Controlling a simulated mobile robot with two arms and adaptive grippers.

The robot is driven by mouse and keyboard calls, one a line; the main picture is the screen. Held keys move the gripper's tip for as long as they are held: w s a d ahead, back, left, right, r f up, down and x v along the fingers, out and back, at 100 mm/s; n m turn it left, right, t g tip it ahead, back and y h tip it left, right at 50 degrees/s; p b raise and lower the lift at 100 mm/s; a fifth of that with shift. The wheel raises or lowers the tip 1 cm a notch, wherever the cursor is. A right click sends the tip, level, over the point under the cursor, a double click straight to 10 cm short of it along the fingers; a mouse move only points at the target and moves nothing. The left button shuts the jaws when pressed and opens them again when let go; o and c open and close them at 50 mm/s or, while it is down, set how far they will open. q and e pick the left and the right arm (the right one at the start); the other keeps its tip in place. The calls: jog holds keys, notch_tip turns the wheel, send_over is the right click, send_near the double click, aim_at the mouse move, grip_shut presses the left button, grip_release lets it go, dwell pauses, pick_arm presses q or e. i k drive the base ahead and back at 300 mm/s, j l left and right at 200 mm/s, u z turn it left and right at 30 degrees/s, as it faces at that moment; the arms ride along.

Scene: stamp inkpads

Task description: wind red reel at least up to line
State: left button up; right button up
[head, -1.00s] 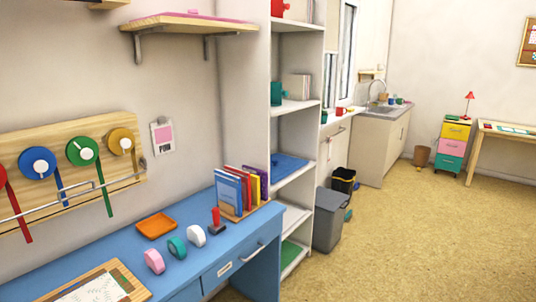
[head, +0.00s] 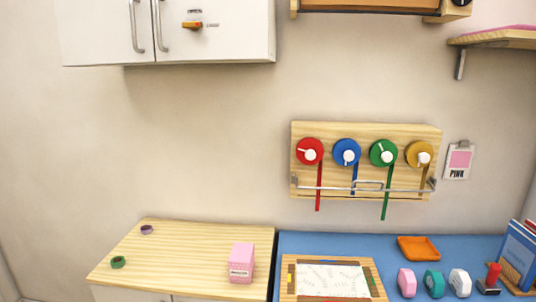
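The red reel (head: 310,151) is the leftmost reel on a wooden board (head: 368,131) on the wall. It has a white knob and handle, and a red ribbon (head: 318,190) hangs from it past the metal rail to just below the board. A blue reel (head: 346,153), a green reel (head: 383,153) and a yellow reel (head: 419,154) sit to its right, each with a hanging ribbon. A metal rail (head: 330,189) runs across the lower board, with a raised bracket in the middle. I cannot clearly make out a line for the red ribbon. Neither gripper is in view.
Below the board, a blue desk (head: 400,280) holds a framed sheet (head: 333,281), an orange tray (head: 419,248), tape rolls and books. A wooden counter (head: 190,250) at left holds a pink box (head: 241,263). White cabinets (head: 170,30) hang above.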

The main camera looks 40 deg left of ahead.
aim_at(310, 153)
jog(key=u, duration=1.15)
